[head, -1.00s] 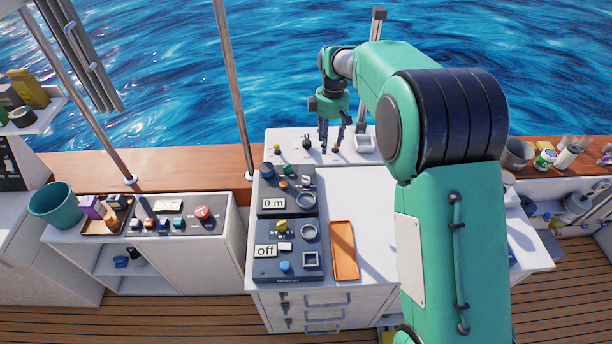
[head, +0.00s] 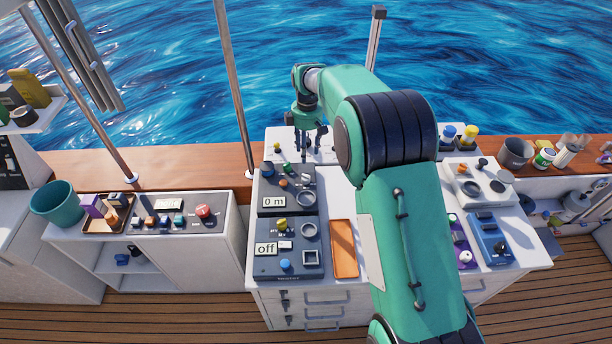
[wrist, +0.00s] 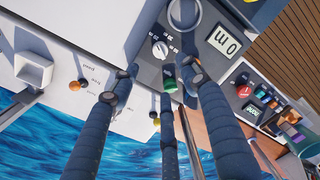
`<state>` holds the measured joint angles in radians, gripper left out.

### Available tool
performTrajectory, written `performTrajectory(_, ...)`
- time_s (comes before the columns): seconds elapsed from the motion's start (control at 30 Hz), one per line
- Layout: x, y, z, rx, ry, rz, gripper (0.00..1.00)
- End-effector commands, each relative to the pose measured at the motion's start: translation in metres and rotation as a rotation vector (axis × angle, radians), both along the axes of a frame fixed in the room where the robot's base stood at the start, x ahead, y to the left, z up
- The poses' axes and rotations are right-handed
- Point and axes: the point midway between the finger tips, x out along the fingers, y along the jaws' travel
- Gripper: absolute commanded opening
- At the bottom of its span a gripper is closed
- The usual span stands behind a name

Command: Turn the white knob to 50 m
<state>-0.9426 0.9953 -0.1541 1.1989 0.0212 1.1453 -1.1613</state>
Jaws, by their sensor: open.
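The white knob (wrist: 160,48) sits on a dark panel, beside printed scale marks, in the wrist view. It also shows small in the head view (head: 306,181), at the panel's right side. The panel's display (wrist: 224,40) reads "0 m"; the same display shows in the head view (head: 273,202). My gripper (head: 304,150) is open and empty, its fingers pointing down over the back of the console. In the wrist view my gripper (wrist: 160,82) has its fingers spread, with the white knob apart from them, beyond the tips. The knob's exact pointer setting is too small to read.
A green knob (wrist: 169,84) is close to the fingertips. A second panel reading "off" (head: 265,249) lies in front, with an orange tray (head: 344,248) to its right. Bare white console top is beside the panels. A metal pole (head: 236,90) rises to the left.

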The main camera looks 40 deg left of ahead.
Motion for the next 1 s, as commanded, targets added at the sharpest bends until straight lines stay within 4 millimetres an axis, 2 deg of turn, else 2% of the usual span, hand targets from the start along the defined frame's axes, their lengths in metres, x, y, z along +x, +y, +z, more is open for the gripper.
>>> performTrajectory(0.27, -0.002, -0.001, -0.028, -0.002, 0.002, 0.0, 0.46)
performTrajectory(0.7, -0.005, -0.003, -0.098, -0.002, 0.001, 0.0, 0.46)
performTrajectory(1.0, -0.006, -0.004, -0.128, -0.001, 0.001, 0.0, 0.46)
